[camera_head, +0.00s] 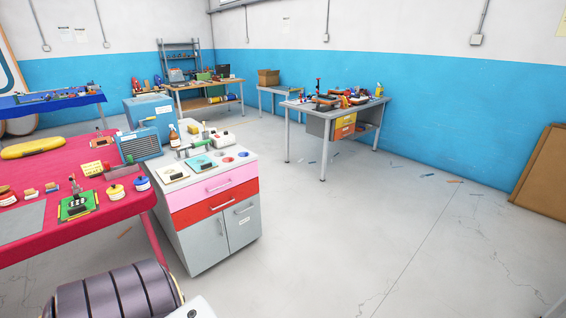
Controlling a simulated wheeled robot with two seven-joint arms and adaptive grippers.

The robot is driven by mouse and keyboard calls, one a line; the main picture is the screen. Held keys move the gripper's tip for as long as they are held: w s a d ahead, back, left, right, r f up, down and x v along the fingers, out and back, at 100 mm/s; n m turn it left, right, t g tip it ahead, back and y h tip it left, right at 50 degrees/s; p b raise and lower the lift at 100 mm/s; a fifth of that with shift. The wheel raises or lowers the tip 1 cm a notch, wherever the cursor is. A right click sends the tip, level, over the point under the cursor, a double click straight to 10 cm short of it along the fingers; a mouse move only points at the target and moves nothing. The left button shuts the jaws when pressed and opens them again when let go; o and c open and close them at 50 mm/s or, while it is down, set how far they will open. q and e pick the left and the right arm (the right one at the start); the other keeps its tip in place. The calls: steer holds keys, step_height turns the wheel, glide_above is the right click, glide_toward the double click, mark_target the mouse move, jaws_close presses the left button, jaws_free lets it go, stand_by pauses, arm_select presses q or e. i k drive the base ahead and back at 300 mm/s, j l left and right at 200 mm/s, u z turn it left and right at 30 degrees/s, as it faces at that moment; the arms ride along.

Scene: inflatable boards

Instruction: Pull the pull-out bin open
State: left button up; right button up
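A low cabinet (178,237) stands on the floor left of centre. It has a pink drawer (214,188), a red drawer (217,205) below it, and two grey fronts at the bottom. All these fronts look shut. I cannot tell for certain which front is the pull-out bin. Neither of my grippers is in view.
A red-topped table (75,236) with tools and jars adjoins the cabinet's left side. A grey workbench (313,128) with orange and yellow drawers stands farther back. A brown board (541,180) leans at the right wall. The floor right of the cabinet is mostly clear.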

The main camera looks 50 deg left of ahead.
mark_target(242, 221)
steer(key=i+u, duration=0.25)
steer(key=i, duration=0.55)
steer(key=i+u, duration=0.3)
steer(key=i+l+u, duration=0.3)
steer(key=i, duration=0.2)
steer(key=i+u, duration=0.45)
steer(key=i+l+u, duration=0.2)
steer(key=u, duration=0.2)
steer(key=i+l+u, duration=0.75)
steer(key=l, duration=0.25)
